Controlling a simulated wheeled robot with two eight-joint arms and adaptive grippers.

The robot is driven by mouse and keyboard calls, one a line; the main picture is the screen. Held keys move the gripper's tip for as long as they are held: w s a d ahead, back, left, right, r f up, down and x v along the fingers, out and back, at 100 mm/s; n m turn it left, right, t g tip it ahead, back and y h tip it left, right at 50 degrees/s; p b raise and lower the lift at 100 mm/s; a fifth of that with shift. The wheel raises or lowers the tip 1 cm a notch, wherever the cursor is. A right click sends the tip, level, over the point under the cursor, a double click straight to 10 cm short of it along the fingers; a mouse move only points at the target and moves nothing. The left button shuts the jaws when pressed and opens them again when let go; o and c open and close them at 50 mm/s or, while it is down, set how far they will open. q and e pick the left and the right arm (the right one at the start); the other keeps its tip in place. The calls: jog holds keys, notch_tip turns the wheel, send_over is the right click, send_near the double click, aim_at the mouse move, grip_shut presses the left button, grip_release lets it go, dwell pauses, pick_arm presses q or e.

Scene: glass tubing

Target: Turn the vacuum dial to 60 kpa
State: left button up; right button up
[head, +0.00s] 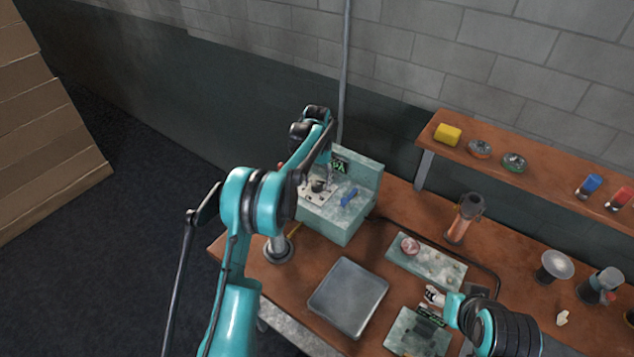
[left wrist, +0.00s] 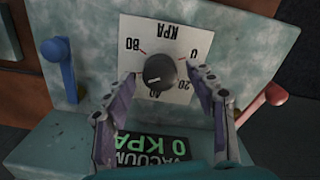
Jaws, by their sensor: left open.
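The vacuum dial is a round black knob (left wrist: 160,71) on a white plate (left wrist: 170,32) marked 80, 0, 20 and 40 KPA, upside down in the left wrist view. A pale mark shows on the knob; its exact heading is unclear. The plate's left edge is partly hidden by a finger. The green-lettered display (left wrist: 150,146) reads VACUUM 0 KPA. My left gripper (left wrist: 160,76) is open, with one finger on each side of the knob; I cannot tell whether they touch it. In the head view it reaches over the pump box (head: 345,222). My right gripper (head: 436,297) is low over the bench.
A blue lever (left wrist: 60,67) and a red lever (left wrist: 262,102) flank the plate. The bench (head: 290,292) also holds a grey tray (head: 348,297), a pale block (head: 425,265) and a copper-coloured cylinder (head: 464,218). A shelf (head: 545,170) with small items runs behind at right.

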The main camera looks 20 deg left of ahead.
aim_at(317, 183)
pick_arm(q)
notch_tip(317, 183, up, 12)
jog(key=shift+f, duration=0.25)
dwell(0.3)
jog(key=s+d+r+t+b, duration=0.1)
jog(key=s+r+t+b, duration=0.15)
jog(key=s, duration=0.65)
jog(key=s+d+r+t+b, duration=0.1)
jog(key=s+r+b, duration=0.2)
jog(key=s, duration=0.5)
jog(key=s+f+t+b, duration=0.2)
jog(key=s+f, duration=0.4)
jog(key=s, duration=0.4)
jog(key=s+f+t+b, duration=0.1)
jog(key=s+f, duration=0.6)
jog(key=s, duration=0.3)
jog(key=shift+d+m+t+b, duration=0.3)
jog(key=shift+d+t+b, duration=0.05)
jog(key=shift+d, duration=0.1)
